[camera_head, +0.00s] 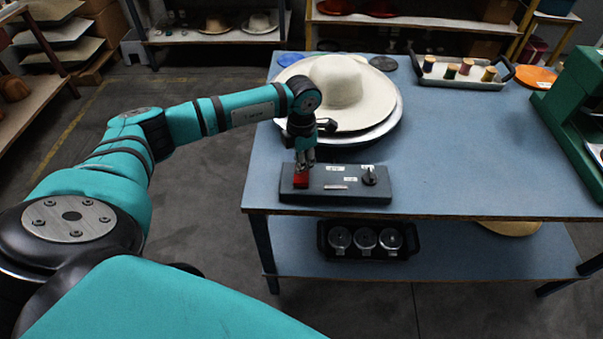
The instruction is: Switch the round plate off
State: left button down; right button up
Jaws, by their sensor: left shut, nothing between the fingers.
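A dark control box (335,184) lies at the front left of the blue table. It has a red switch (301,181) at its left end and a dark knob (369,174) at its right. My left gripper (304,162) points down with its fingers shut, right at the red switch. I cannot tell whether the fingertips touch it. The round plate (385,128) lies behind the box, and a cream wide-brimmed hat (345,85) rests on it, hiding most of it. My right gripper is out of view.
A tray (465,80) with thread spools stands at the back of the table (480,160). A green machine (578,110) stands at the right edge. The table's middle is clear. A dark tray (325,250) with round metal pieces is on the lower shelf.

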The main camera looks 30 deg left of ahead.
pick_arm(q)
jog(key=shift+r+p, duration=2.05)
jog(key=shift+r, duration=1.45)
jog(key=shift+f, duration=0.1)
